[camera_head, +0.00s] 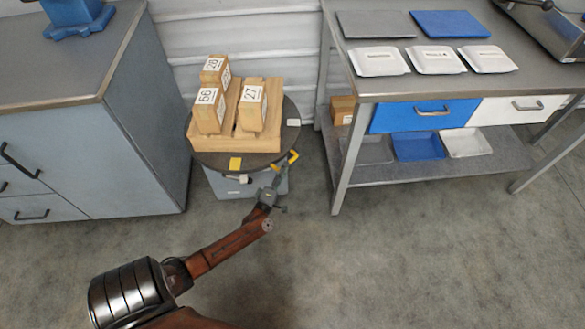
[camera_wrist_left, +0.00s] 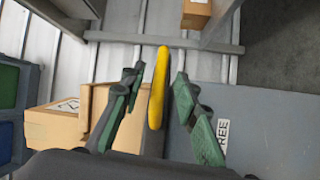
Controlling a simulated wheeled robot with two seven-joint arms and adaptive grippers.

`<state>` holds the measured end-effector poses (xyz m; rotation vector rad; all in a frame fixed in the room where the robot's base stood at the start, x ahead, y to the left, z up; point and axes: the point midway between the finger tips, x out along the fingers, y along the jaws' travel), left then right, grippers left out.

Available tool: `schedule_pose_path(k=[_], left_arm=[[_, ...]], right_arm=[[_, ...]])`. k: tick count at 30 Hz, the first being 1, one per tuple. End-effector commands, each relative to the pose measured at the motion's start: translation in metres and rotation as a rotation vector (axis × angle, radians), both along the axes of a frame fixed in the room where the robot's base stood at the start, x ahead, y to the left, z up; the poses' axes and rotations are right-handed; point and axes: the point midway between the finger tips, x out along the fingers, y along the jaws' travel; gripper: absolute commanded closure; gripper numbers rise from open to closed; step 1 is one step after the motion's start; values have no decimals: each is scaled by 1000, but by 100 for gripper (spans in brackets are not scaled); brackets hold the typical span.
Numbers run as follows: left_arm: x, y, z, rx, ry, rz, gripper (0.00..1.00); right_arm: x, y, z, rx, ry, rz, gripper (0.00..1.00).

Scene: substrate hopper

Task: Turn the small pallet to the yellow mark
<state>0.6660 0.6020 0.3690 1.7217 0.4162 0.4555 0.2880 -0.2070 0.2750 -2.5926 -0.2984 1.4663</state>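The small wooden pallet (camera_head: 262,145) sits on a dark round turntable (camera_head: 211,160) and carries boxes numbered 26 (camera_head: 213,70), 56 (camera_head: 208,110) and 27 (camera_head: 251,108). A yellow mark (camera_head: 235,163) is at the turntable's front edge. A yellow handle (camera_head: 293,157) is at its front right and shows upright in the left wrist view (camera_wrist_left: 157,88). My left gripper (camera_head: 279,180) is at the handle; in the wrist view its fingers (camera_wrist_left: 159,76) are spread on either side of it, with gaps. My right gripper is out of view.
A grey cabinet (camera_head: 85,150) stands left of the turntable. A workbench (camera_head: 375,90) with trays and drawers stands at right, its leg (camera_head: 352,155) near the handle. A white tag (camera_head: 293,122) is on the turntable's right edge. The floor in front is clear.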

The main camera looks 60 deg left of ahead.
Motion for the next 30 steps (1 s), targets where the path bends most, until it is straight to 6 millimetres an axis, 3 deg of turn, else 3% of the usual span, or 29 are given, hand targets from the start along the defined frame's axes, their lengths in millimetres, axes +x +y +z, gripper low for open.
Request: schedule_pose_path(k=[6, 17, 30], left_arm=[[21, 14, -1, 2, 4, 1, 71], [25, 16, 1, 2, 3, -1, 71], [25, 15, 1, 1, 4, -1, 100]], right_arm=[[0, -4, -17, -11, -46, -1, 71], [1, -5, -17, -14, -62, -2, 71], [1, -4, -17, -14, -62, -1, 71]])
